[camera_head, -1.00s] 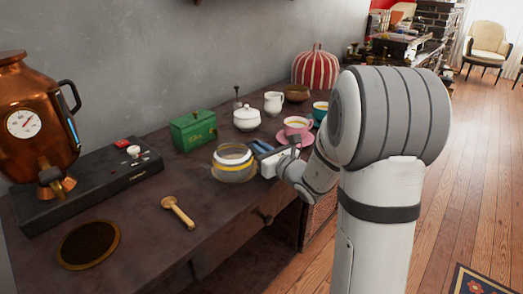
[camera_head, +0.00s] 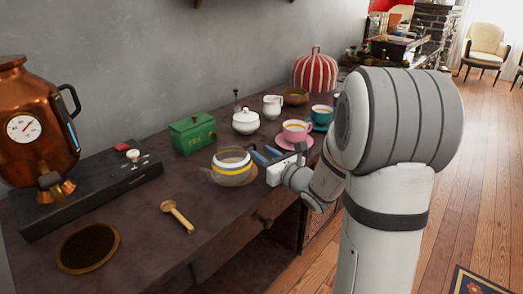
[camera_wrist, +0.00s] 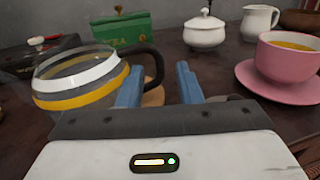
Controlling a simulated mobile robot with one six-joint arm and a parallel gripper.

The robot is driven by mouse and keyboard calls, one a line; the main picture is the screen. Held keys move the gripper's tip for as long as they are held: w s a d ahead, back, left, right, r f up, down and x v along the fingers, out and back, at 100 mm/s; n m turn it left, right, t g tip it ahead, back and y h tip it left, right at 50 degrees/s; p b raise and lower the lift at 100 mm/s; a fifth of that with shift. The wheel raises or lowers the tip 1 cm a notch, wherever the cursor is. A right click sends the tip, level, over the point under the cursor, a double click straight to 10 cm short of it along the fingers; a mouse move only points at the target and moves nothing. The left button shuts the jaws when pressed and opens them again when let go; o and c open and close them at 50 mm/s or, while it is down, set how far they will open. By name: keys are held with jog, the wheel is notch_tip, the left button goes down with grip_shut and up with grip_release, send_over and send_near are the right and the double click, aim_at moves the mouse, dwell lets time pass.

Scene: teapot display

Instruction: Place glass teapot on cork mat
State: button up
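The glass teapot (camera_head: 234,174), with white and yellow bands, stands upright on the dark counter. In the wrist view the teapot (camera_wrist: 78,85) is at the left, its dark handle (camera_wrist: 157,62) curving toward my gripper. My gripper (camera_head: 268,154) is just right of the teapot. Its two blue fingers are apart in the wrist view (camera_wrist: 158,85), with part of the handle showing between them; contact cannot be told. A round dark brown mat with a lighter rim (camera_head: 88,248), seemingly the cork mat, lies bare at the counter's front left.
A pink cup on a pink saucer (camera_head: 294,142) is close behind my gripper. A green tea tin (camera_head: 193,134) and a white sugar bowl (camera_head: 246,123) stand behind the teapot. A wooden scoop (camera_head: 177,216) lies between teapot and mat. A copper urn (camera_head: 40,130) stands at left.

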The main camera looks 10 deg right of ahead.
jog(key=p+v, duration=0.1)
jog(key=v, duration=0.8)
jog(key=s+a+f+n+g+y, duration=0.3)
jog(key=s+a+n+g, duration=1.1)
jog(key=n, duration=0.3)
jog(key=s+d+f+n+g+h, duration=0.2)
jog(key=s+f+n+h, duration=0.1)
jog(key=s+n+h, duration=0.3)
jog(key=d+r+n+h, duration=0.1)
jog(key=d+n+h, duration=0.3)
jog(key=d+n, duration=0.3)
jog(key=shift+s+r+n+t+h, duration=0.2)
jog(key=shift+s+n+t+h, duration=0.15)
jog(key=shift+n, duration=0.25)
